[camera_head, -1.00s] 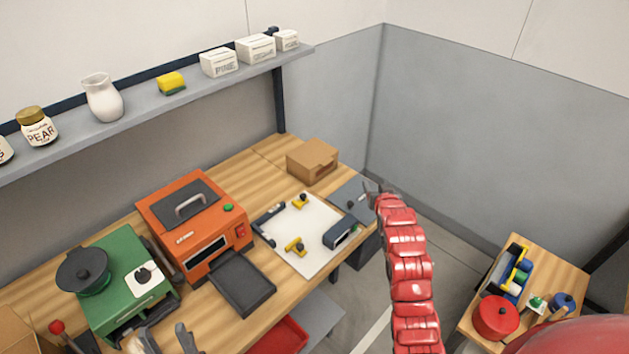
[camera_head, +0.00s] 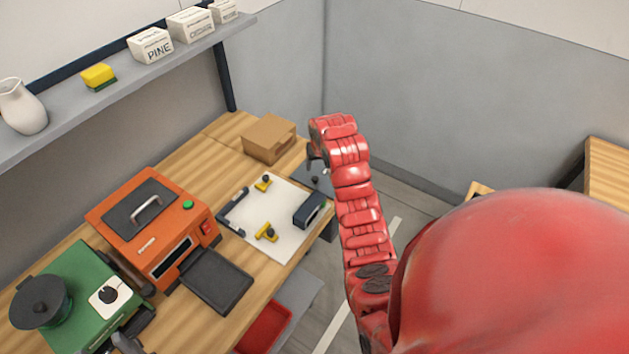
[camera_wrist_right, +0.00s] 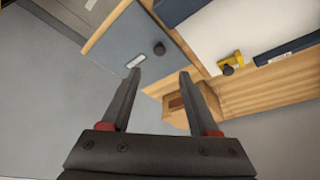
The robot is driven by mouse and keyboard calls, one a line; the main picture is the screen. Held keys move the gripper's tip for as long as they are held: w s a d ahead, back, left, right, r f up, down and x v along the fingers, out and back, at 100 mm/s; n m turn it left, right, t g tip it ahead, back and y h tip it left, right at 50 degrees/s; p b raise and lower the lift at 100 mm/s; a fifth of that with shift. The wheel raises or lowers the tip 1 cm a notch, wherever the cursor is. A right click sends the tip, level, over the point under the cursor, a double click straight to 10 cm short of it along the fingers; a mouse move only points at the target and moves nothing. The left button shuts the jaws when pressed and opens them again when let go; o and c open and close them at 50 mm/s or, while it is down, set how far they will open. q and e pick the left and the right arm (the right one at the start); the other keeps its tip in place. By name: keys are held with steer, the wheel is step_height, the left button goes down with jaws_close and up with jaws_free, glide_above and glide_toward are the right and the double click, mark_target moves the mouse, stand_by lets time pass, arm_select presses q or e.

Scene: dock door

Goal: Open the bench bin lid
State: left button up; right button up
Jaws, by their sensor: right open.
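The bench bin lid is a flat grey-blue panel (camera_head: 322,172) at the right end of the workbench, partly hidden by my right arm. A small dark knob (camera_head: 315,180) stands on it. The right wrist view shows the lid (camera_wrist_right: 120,65) with its knob (camera_wrist_right: 159,48) and a small pale label. The lid looks closed and flat. My right gripper (camera_head: 314,160) is close to the lid. In the wrist view its two fingers (camera_wrist_right: 161,75) are apart and empty, with the knob beyond the gap between the tips.
A cardboard box (camera_head: 270,139) sits on the bench behind the lid. A white board (camera_head: 283,238) with yellow clamps and a dark blue block (camera_head: 308,211) lies beside it. An orange machine (camera_head: 127,207) stands further left. Open floor lies right of the bench.

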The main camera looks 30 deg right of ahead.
mark_target(316, 178)
steer(key=b+x, duration=0.3)
steer(key=x, duration=0.8)
steer(key=shift+w+b, duration=0.15)
steer(key=shift+b, duration=0.25)
steer(key=shift+c, duration=0.3)
jaws_close()
steer(key=shift+f, duration=0.1)
stand_by(0.4)
